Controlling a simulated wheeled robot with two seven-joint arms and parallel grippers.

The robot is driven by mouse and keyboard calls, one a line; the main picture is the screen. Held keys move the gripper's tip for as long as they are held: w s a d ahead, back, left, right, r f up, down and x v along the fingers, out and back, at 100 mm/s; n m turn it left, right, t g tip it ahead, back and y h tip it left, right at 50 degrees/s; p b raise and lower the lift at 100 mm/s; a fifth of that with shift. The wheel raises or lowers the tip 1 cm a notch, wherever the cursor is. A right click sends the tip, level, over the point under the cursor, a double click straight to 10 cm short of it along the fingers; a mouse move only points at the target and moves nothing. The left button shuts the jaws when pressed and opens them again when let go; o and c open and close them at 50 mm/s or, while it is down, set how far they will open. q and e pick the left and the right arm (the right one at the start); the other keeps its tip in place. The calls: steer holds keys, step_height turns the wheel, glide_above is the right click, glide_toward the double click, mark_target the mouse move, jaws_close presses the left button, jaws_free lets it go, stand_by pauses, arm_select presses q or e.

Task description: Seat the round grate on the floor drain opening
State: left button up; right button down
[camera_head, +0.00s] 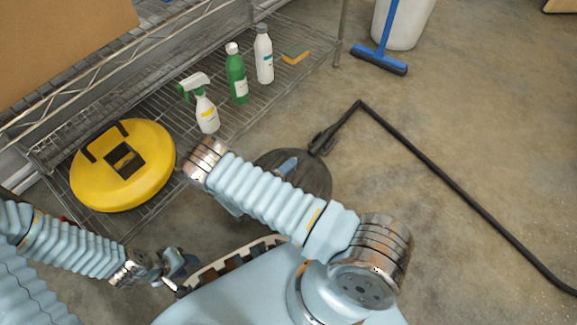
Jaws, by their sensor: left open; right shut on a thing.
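A dark round disc (313,181) lies at floor level in the middle of the view, partly behind my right arm. I cannot tell whether it is the grate or the drain cover area. A small pale blue piece shows on it. A curved pale rim with dark slots (228,262) shows beside my base; I cannot tell what it belongs to. My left gripper (178,270) is open and empty at the lower left, by the slotted rim's left end. My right arm crosses the middle; its gripper is hidden behind the forearm, and so is whatever it holds.
A wire shelf rack at the left holds a yellow round case (150,181), a spray bottle (206,113), a green bottle (237,77) and a white bottle (264,58). A black bent hose (440,170) crosses the floor. A blue squeegee (380,62) and white bin (408,22) stand behind.

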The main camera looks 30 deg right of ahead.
stand_by(0.5)
steer(key=shift+f, duration=0.55)
steer(key=shift+f, duration=0.4)
stand_by(0.4)
steer(key=c, duration=1.1)
jaws_free()
steer(key=shift+o, duration=0.4)
steer(key=shift+f, duration=0.1)
steer(key=shift+a, duration=0.1)
